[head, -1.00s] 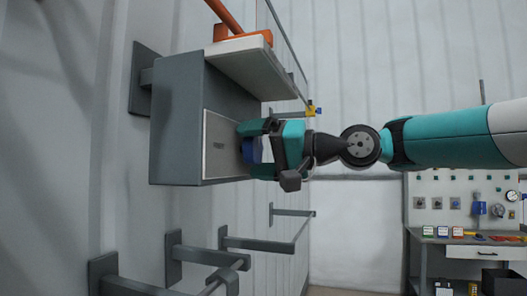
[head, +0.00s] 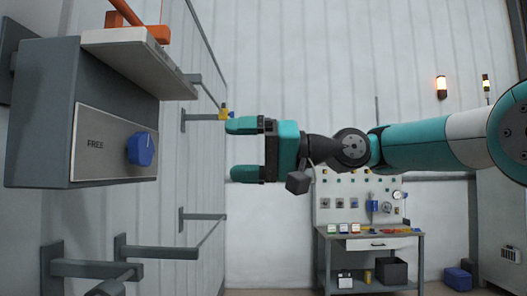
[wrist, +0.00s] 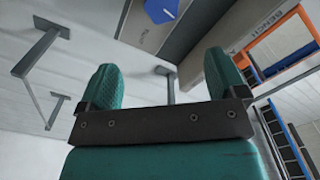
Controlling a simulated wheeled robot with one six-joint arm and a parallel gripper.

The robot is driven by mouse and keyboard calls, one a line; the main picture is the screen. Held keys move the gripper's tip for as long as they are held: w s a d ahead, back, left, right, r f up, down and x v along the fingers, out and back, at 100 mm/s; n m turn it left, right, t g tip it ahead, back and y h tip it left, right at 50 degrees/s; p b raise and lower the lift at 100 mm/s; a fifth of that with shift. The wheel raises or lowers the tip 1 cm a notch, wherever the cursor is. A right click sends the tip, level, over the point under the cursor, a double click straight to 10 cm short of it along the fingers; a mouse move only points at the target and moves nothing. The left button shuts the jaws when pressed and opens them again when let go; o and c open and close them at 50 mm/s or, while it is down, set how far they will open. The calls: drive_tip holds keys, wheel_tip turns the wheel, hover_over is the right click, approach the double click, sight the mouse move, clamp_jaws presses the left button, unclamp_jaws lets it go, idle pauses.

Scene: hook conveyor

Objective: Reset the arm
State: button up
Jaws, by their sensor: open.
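My gripper (head: 240,151) is open and empty in the head view, its two teal fingers pointing left. It is in the air to the right of a grey box on the wall (head: 50,110), clear of it. The box's pale front panel (head: 100,160) reads "FREE" and carries a blue knob (head: 141,149). In the wrist view my gripper's fingers (wrist: 160,88) stand apart with nothing between them. The blue knob (wrist: 162,9) shows there at the top edge, partly cut off.
Wall brackets with a rail (head: 165,253) run below the box. An orange bar (head: 137,26) sits above it. A workbench (head: 370,243) with a pegboard and bins stands at the back. A blue box (head: 458,279) is on the floor at right. Open air surrounds my gripper.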

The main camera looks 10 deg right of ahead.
drive_tip(key=shift+s+d, duration=0.15)
drive_tip(key=shift+d, duration=0.25)
drive_tip(key=shift+a+f, duration=0.1)
